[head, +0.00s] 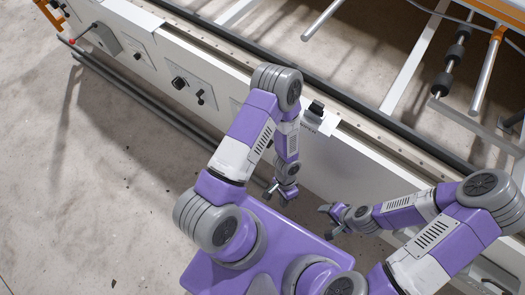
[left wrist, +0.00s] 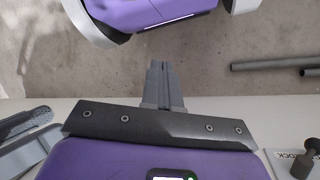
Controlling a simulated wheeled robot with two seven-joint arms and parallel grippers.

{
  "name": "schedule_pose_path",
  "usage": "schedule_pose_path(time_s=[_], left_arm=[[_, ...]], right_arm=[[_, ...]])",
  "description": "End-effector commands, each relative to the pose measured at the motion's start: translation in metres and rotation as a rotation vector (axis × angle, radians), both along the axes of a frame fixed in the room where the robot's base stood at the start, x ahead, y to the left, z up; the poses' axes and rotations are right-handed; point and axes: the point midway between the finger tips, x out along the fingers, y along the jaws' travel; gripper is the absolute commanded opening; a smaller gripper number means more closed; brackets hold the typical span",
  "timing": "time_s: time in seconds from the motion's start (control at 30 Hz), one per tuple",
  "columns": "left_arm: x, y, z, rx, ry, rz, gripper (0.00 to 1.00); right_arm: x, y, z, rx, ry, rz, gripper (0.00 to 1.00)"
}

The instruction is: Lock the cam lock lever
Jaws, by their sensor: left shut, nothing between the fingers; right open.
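My right gripper (head: 328,219) is open and empty, in front of the rail, below the lever. Neither gripper touches the lever.
The white gantry front (head: 225,92) runs diagonally across the head view, with a panel of black knobs (head: 180,83) and a grey box (head: 104,39). Dark pipes (head: 130,97) run low along it. Metal bars lie beyond the rail. The concrete floor at left is clear.

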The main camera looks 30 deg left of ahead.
Motion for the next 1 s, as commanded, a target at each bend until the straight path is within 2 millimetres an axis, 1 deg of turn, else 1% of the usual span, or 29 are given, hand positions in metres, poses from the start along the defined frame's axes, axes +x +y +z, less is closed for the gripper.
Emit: schedule_pose_path(time_s=[0.03,0.07,0.1,0.13,0.17,0.2,0.27,0.3,0.4,0.5,0.6,0.67,0.77,1.0], left_arm=[[-0.002,0.005,-0.026,0.056,0.027,-0.211,0.0],[0.0,0.011,-0.036,0.095,0.043,-0.331,0.0],[0.005,0.022,-0.048,0.159,0.061,-0.489,0.0],[0.012,0.031,-0.055,0.212,0.073,-0.601,0.0],[0.02,0.039,-0.061,0.269,0.083,-0.709,0.0],[0.034,0.049,-0.067,0.35,0.092,-0.844,0.0],[0.059,0.06,-0.07,0.475,0.098,-1.024,0.0],[0.076,0.064,-0.07,0.557,0.098,-1.124,0.0],[0.115,0.065,-0.064,0.735,0.089,-1.312,0.0],[0.14,0.061,-0.056,0.855,0.077,-1.415,0.0],[0.151,0.061,-0.053,0.91,0.071,-1.457,0.0],[0.154,0.065,-0.055,0.918,0.072,-1.463,0.0],[0.156,0.076,-0.063,0.917,0.074,-1.461,0.0],[0.165,0.118,-0.093,0.914,0.075,-1.458,0.0]], right_arm=[[0.0,0.0,-0.011,0.0,0.0,0.0,0.58],[0.0,0.0,-0.014,0.0,0.0,0.0,0.58],[0.0,0.0,-0.018,0.0,0.0,0.0,0.58],[0.0,0.0,-0.021,0.0,0.0,0.0,0.58],[0.0,0.0,-0.023,0.0,0.0,0.0,0.58],[0.0,0.0,-0.026,0.0,0.0,0.0,0.58],[0.0,0.0,-0.031,0.0,0.0,0.0,0.58],[0.0,0.0,-0.033,0.0,0.0,0.0,0.58],[0.0,0.0,-0.037,0.0,0.0,0.0,0.58],[0.0,0.0,-0.04,0.0,0.0,0.0,0.58],[0.0,0.0,-0.041,0.0,0.0,0.001,0.58],[0.0,0.0,-0.042,0.0,0.0,0.001,0.58],[0.0,0.0,-0.046,0.0,0.0,0.001,0.58],[0.0,0.0,-0.061,0.0,0.0,0.001,0.58]])
